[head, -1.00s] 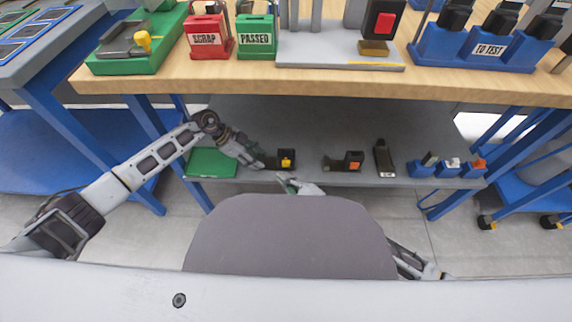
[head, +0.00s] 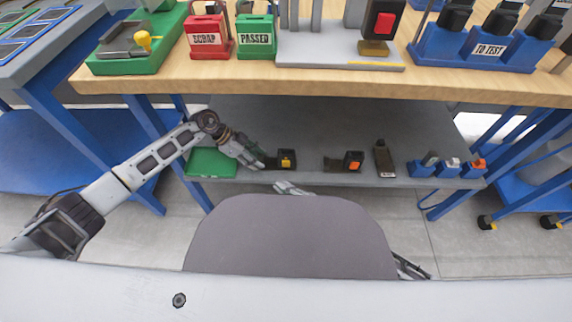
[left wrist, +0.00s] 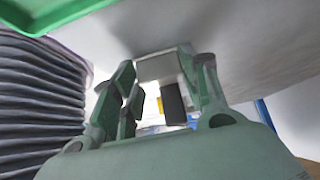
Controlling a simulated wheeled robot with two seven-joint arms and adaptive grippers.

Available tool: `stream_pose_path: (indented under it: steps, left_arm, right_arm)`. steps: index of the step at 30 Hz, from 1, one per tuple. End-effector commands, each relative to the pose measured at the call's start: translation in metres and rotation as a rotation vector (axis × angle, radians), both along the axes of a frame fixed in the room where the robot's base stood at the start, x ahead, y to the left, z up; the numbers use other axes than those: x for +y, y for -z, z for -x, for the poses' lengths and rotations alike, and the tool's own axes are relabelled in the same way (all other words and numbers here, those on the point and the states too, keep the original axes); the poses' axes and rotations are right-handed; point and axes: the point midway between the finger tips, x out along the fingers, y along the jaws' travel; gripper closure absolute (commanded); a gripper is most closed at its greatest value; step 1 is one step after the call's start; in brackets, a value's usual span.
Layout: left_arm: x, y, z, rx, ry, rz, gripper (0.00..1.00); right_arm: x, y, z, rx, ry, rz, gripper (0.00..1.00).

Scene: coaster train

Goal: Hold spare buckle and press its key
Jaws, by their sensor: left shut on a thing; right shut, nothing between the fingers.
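A black buckle with a yellow key (head: 287,160) is on the grey lower shelf under the bench. My left gripper (head: 264,163) is at its left end and shut on it. In the left wrist view, part of the buckle (left wrist: 173,103) shows between the fingers (left wrist: 160,100), with a bit of yellow behind. Where the fingertips touch it is hard to see. My right gripper (head: 281,187) is shut and empty, just below the buckle at the shelf's front edge. A second black buckle with an orange key (head: 354,161) lies to the right.
A green tray (head: 211,163) is left of the buckle on the shelf (head: 325,135). A dark upright piece (head: 384,158) and blue holders (head: 447,168) stand at the right. The wooden bench top (head: 240,77) overhangs the shelf. A grey rounded panel (head: 290,235) hides much of my right arm.

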Motion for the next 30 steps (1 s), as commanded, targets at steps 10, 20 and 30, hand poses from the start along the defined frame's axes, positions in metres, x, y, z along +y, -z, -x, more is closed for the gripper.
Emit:
stream_pose_path:
  steps: [10, 20, 30]
  left_arm:
    - [0.0, 0.0, 0.0, 0.0, 0.0, 0.0, 0.34]
    - [0.0, 0.0, 0.0, 0.0, 0.0, 0.0, 0.31]
    - [0.011, -0.013, -0.001, -0.002, -0.001, 0.0, 0.31]
  right_arm:
    - [0.0, 0.0, 0.0, 0.0, 0.0, 0.0, 1.0]
    - [0.0, 0.0, 0.0, 0.0, 0.0, 0.0, 1.0]
    - [0.0, 0.0, 0.0, 0.0, 0.0, 0.0, 1.0]
